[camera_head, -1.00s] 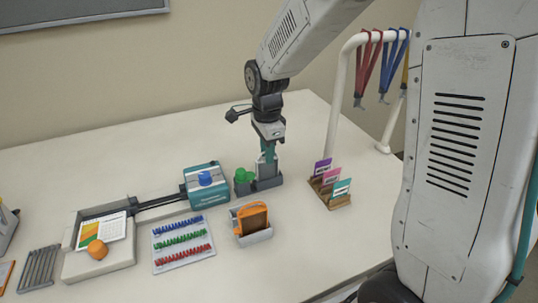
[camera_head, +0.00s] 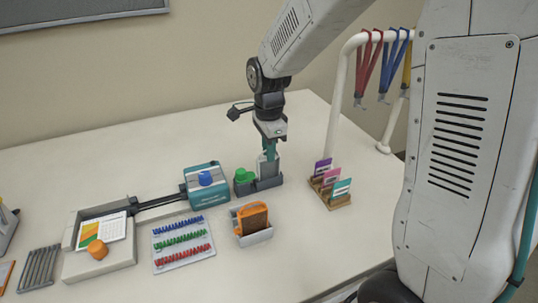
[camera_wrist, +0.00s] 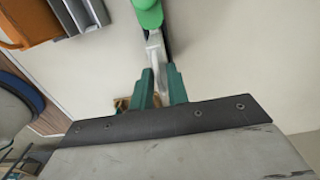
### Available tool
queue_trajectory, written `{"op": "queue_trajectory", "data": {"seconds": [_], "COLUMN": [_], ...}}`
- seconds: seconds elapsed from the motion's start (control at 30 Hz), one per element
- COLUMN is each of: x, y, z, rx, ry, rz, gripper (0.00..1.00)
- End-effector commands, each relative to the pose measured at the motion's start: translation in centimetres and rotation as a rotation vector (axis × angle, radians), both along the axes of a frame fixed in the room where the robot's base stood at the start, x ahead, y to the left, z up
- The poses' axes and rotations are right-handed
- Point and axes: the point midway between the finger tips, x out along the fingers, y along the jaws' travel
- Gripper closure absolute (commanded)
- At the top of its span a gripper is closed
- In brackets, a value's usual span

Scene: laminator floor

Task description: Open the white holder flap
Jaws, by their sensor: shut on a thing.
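The white holder flap (camera_head: 268,166) shows as a small pale upright panel at the grey stand (camera_head: 262,184) on the table. A green rounded piece (camera_head: 243,176) sits at the stand's left end; it also shows in the wrist view (camera_wrist: 147,14). My gripper (camera_head: 269,154) points down above the stand, with its teal fingers at the top of the panel. In the wrist view, my gripper (camera_wrist: 160,82) is shut on a narrow pale piece that seems to be the flap. The fingers hide part of it, and its hinge cannot be made out.
An orange holder (camera_head: 252,218) stands just in front. A teal laminator-like box (camera_head: 206,187) is at the left. A card rack (camera_head: 331,190) stands at the right, near a white rail with hanging lanyards (camera_head: 370,62). The table's right front is clear.

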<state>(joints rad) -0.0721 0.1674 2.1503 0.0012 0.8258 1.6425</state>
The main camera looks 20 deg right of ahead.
Motion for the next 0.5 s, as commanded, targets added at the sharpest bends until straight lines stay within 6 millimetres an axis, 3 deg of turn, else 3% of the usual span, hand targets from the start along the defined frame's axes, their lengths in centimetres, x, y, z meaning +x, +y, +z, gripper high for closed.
{"op": "queue_trajectory", "data": {"seconds": [0.5], "x": [0.10], "y": [-0.99], "z": [0.68], "rx": [-0.002], "ry": [-0.004], "rz": [0.000], "gripper": [0.95]}}
